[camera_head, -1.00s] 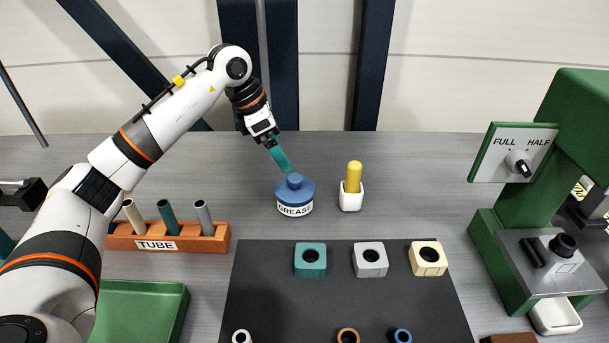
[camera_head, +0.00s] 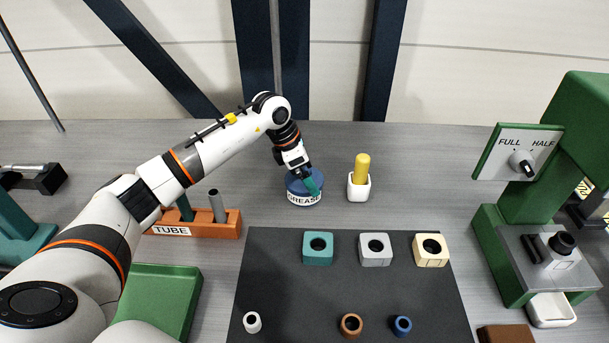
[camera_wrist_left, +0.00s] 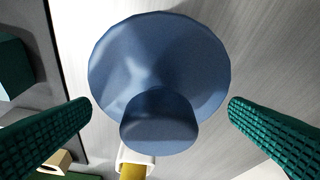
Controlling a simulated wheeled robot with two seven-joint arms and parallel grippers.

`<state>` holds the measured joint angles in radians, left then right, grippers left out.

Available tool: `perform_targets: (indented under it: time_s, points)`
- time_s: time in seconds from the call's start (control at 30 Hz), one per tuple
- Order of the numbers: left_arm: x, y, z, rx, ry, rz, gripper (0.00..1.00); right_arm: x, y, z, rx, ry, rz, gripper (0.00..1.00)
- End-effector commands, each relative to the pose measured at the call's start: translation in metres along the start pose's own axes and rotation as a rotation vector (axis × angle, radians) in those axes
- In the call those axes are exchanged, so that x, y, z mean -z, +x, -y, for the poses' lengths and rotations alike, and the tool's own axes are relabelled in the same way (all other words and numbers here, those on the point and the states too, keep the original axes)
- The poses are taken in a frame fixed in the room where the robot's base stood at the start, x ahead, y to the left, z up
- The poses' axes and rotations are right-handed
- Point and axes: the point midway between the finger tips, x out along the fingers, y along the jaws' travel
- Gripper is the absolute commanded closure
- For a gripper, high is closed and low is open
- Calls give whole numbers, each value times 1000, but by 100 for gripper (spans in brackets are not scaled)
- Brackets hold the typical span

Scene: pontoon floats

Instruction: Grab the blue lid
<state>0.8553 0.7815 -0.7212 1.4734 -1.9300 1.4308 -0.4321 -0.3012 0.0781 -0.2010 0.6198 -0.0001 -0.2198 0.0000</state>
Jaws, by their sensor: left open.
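The blue lid (camera_head: 294,186) with a knob sits on the pot labelled GREASE (camera_head: 303,200), at the back middle of the table. My left gripper (camera_head: 312,187) is right over the lid and hides part of it in the head view. In the left wrist view, the lid (camera_wrist_left: 160,60) lies between the two green ribbed fingers (camera_wrist_left: 160,108), with a gap on each side. The left gripper is open and holds nothing. My right gripper is not in view.
A white cup (camera_head: 358,190) with a yellow stick stands just right of the pot. An orange TUBE rack (camera_head: 225,231) stands to the left. A dark mat (camera_head: 290,290) with several blocks and rings lies in front. A green press (camera_head: 540,190) stands at right.

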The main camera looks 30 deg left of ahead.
Motion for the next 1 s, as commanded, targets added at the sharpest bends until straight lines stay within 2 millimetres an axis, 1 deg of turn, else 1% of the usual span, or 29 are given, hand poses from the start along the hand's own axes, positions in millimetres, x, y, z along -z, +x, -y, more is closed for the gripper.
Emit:
perform_targets:
  time_s: [0.13, 0.3, 0.33, 0.37, 0.57, 0.67, 0.77, 1.0]
  points:
    - [0, 0, 0, 0, 0, 0, 0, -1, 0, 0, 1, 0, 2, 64]
    - [0, 0, 0, 0, 0, 0, 28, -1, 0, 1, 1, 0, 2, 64]
    - [0, 0, 0, 0, 0, 0, 33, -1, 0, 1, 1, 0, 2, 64]
    - [0, 0, 0, 0, 0, 0, 35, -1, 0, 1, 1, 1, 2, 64]
    - [0, -1, 0, 1, 0, 0, 35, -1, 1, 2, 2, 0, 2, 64]
    - [3, -6, 1, 3, 1, -2, 35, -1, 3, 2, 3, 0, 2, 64]
    - [9, -20, 1, 5, 3, -3, 35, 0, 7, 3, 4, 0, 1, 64]
    - [28, -66, 1, 5, 2, -4, 35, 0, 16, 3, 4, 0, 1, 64]
